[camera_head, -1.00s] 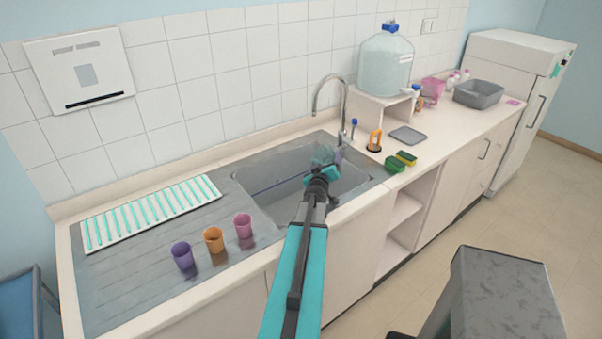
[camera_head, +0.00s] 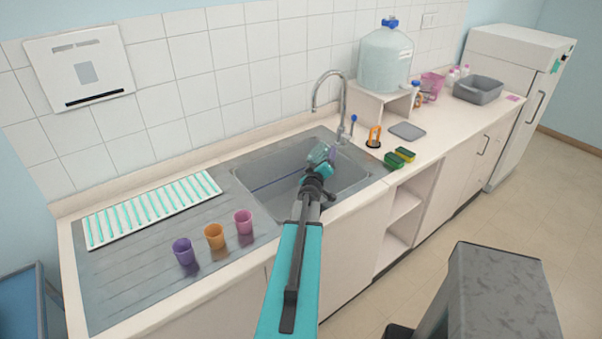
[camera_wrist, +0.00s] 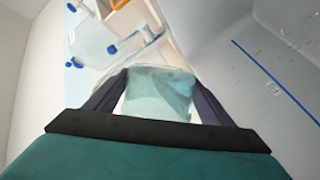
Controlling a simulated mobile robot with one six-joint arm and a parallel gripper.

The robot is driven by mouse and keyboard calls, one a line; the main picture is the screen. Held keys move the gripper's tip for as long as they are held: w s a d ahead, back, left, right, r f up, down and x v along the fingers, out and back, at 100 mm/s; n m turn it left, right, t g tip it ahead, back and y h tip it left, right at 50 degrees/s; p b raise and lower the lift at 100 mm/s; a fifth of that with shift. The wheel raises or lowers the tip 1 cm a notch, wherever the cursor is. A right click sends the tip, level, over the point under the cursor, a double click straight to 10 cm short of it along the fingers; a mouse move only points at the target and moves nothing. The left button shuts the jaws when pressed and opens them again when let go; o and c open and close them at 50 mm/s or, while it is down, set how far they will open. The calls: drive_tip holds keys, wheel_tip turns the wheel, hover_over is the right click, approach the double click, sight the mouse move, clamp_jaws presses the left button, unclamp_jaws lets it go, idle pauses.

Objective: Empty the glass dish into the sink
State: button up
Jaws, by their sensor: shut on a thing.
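The clear glass dish (camera_head: 320,153) is held over the sink basin (camera_head: 270,189). My gripper (camera_head: 317,172) is shut on it; in the wrist view the dish (camera_wrist: 158,90) shows between the two dark fingers, with a teal tint inside. The wrist view is strongly rolled, so the dish is tilted. I cannot tell whether any liquid is left in it. The basin is grey, with a thin blue line along its inside, which also shows in the wrist view (camera_wrist: 270,75). The curved metal faucet (camera_head: 344,105) stands behind the dish.
Purple (camera_head: 183,251), orange (camera_head: 214,236) and pink (camera_head: 243,221) cups stand on the drainboard left of the basin, near a white ribbed rack (camera_head: 152,208). Sponges (camera_head: 394,160), an orange-handled item (camera_head: 374,137) and a big water jug (camera_head: 386,62) are to the right.

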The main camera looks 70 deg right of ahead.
sight(316, 152)
drive_tip(key=shift+w+f+n, duration=0.1)
drive_tip(key=shift+f+n, duration=0.15)
drive_tip(key=shift+n, duration=0.45)
idle(0.6)
drive_tip(key=shift+w+a+f+n+h+b, duration=0.15)
drive_tip(key=shift+f+n+h+b, duration=0.25)
drive_tip(key=shift+f+n+b, duration=0.6)
drive_tip(key=shift+w+r+n+p, duration=0.25)
drive_tip(key=shift+r+n+p, duration=0.15)
drive_tip(key=shift+n, duration=0.3)
idle(0.8)
drive_tip(key=shift+w+a+r+n+p, duration=0.15)
drive_tip(key=shift+w+r+n+p, duration=0.15)
drive_tip(key=shift+w+n+p, duration=0.35)
idle(0.3)
drive_tip(key=shift+w+r+n+p, duration=0.2)
drive_tip(key=shift+w+n+p, duration=0.05)
drive_tip(key=shift+n+p, duration=0.15)
drive_tip(key=shift+w+a+r+p, duration=0.1)
drive_tip(key=shift+r+p, duration=0.05)
drive_tip(key=shift+p, duration=0.25)
drive_tip(key=shift+n, duration=0.35)
drive_tip(key=shift+w+n+h+p, duration=0.2)
drive_tip(key=shift+n+h+p, duration=0.1)
drive_tip(key=shift+p, duration=0.15)
